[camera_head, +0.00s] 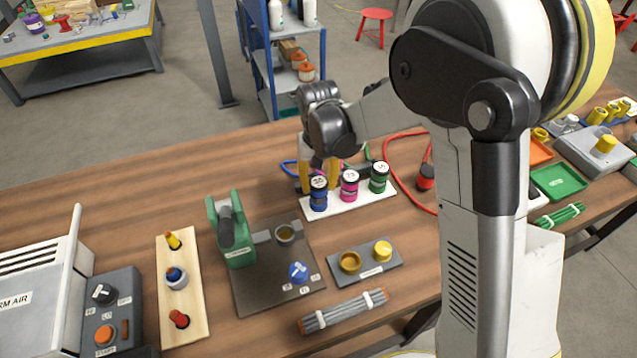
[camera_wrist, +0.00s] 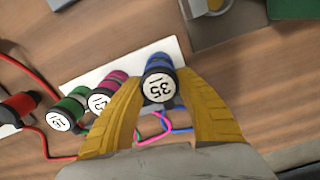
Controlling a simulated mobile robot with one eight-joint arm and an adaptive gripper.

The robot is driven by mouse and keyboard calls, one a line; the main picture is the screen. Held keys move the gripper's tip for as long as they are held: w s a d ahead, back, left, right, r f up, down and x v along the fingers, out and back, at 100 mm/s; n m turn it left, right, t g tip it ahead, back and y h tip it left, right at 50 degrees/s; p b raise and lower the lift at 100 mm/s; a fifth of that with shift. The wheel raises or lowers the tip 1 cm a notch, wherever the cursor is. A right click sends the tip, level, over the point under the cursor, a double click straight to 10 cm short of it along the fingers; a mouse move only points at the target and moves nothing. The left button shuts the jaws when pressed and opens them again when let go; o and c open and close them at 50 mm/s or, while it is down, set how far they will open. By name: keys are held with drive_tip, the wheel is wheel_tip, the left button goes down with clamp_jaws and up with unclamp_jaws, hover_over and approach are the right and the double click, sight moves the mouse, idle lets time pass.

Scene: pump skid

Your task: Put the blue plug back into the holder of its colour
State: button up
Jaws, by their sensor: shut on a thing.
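The blue plug (camera_head: 318,194) has a black top with a white round label, marked 35 in the wrist view (camera_wrist: 158,64). It stands upright at the left end of the white holder board (camera_head: 376,203), in line with a magenta plug (camera_head: 349,187) and a green plug (camera_head: 379,179). My gripper (camera_head: 319,177) comes from behind with its yellow fingers on either side of the blue plug, shut on it. In the wrist view, my gripper (camera_wrist: 167,108) spans the plug. Its lower end and the blue holder are hidden, so I cannot tell how deep it sits.
A red plug (camera_head: 426,177) with a red cable is right of the board. Blue, pink and green cables lie behind it. A green-clamped fixture plate (camera_head: 255,285), a grey block with yellow parts (camera_head: 364,264) and a cable bundle (camera_head: 342,311) are nearer. Bare wood shows at the left.

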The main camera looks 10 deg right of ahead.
drive_tip(key=shift+f+b, duration=0.35)
drive_tip(key=shift+f, duration=0.2)
drive_tip(key=o, duration=1.4)
drive_tip(key=shift+r, duration=0.1)
wheel_tip(320, 180, up, 12)
